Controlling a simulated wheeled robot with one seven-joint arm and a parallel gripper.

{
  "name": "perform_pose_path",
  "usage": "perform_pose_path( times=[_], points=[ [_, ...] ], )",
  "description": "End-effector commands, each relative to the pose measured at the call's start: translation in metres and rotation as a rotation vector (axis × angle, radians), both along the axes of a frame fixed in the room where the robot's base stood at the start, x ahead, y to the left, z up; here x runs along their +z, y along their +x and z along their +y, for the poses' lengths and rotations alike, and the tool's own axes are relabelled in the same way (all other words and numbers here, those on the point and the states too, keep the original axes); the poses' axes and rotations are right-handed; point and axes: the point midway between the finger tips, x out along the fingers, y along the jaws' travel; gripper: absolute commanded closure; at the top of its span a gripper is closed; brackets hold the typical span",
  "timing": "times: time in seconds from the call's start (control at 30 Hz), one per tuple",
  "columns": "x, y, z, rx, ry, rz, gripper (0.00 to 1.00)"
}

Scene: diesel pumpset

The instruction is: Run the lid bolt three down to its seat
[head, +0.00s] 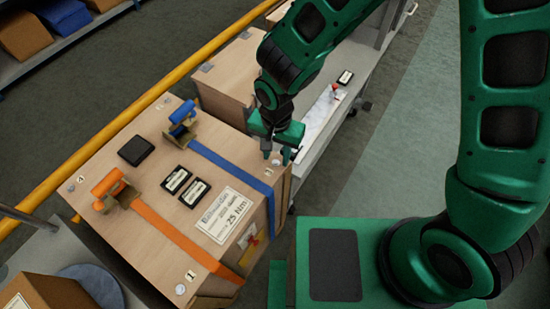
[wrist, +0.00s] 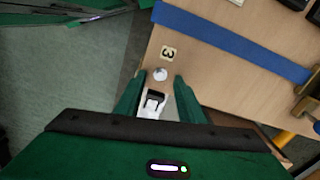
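The wooden crate (head: 150,165) has number tags by the corners of its lid. Lid bolt three (wrist: 160,74) is a round silver head beside the tag marked 3 (wrist: 168,53), close to the lid's corner. My gripper (head: 276,153) is over this corner in the head view, where it partly covers the bolt. In the wrist view my gripper (wrist: 159,78) has its two green fingers apart, one on each side of the bolt head, not visibly touching it. A pale grey piece with a dark slot (wrist: 153,102) shows between the fingers; I cannot tell whether it is mine.
A blue strap (head: 232,168) and an orange strap (head: 175,238) with raised buckles cross the lid. A grey cart (head: 330,105) stands behind, and a yellow rail (head: 130,115) runs along the left.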

Motion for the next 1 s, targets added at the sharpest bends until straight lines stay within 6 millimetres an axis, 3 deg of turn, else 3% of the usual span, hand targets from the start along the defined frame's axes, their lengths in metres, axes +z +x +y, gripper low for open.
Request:
perform_pose_path(
  times=[0.53,1.0],
  points=[
    [0.001,-0.002,0.001,0.007,0.001,0.004,0.6],
    [0.04,-0.002,0.002,0.008,0.003,0.002,0.6]
  ],
)
